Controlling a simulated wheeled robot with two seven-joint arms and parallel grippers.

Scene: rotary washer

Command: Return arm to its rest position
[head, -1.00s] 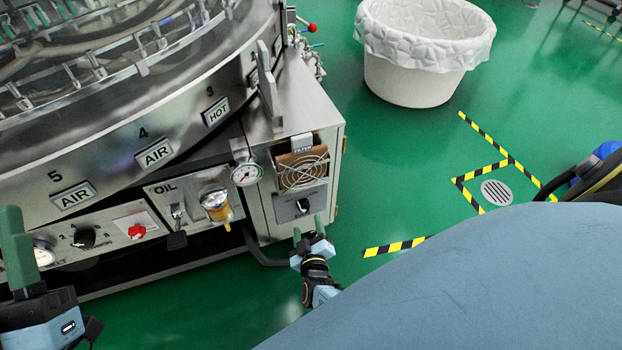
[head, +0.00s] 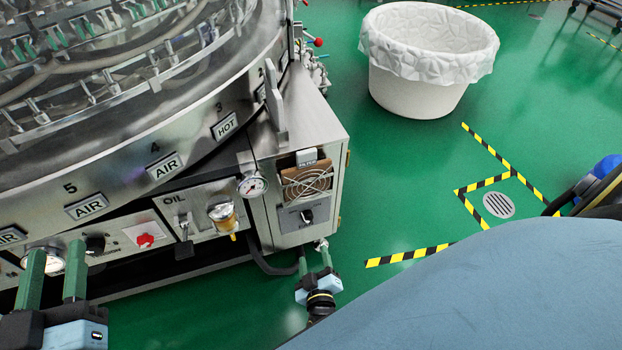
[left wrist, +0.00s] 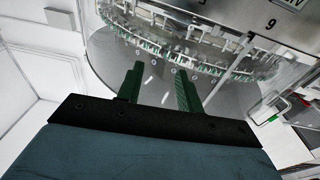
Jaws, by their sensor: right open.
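My left gripper (head: 54,254) is at the lower left of the head view, in front of the washer's lower control panel. Its two green fingers point up and stand apart with nothing between them. They also show in the left wrist view (left wrist: 160,78), apart and empty, with the washer's interior beyond. My right gripper (head: 314,252) is at the bottom centre of the head view, just below the filter box (head: 307,185). Its green fingers are spread and empty. I cannot tell whether either gripper touches the machine.
A white lined bin (head: 425,60) stands at the upper right. Green floor between them is clear, with striped tape and a drain (head: 499,204).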

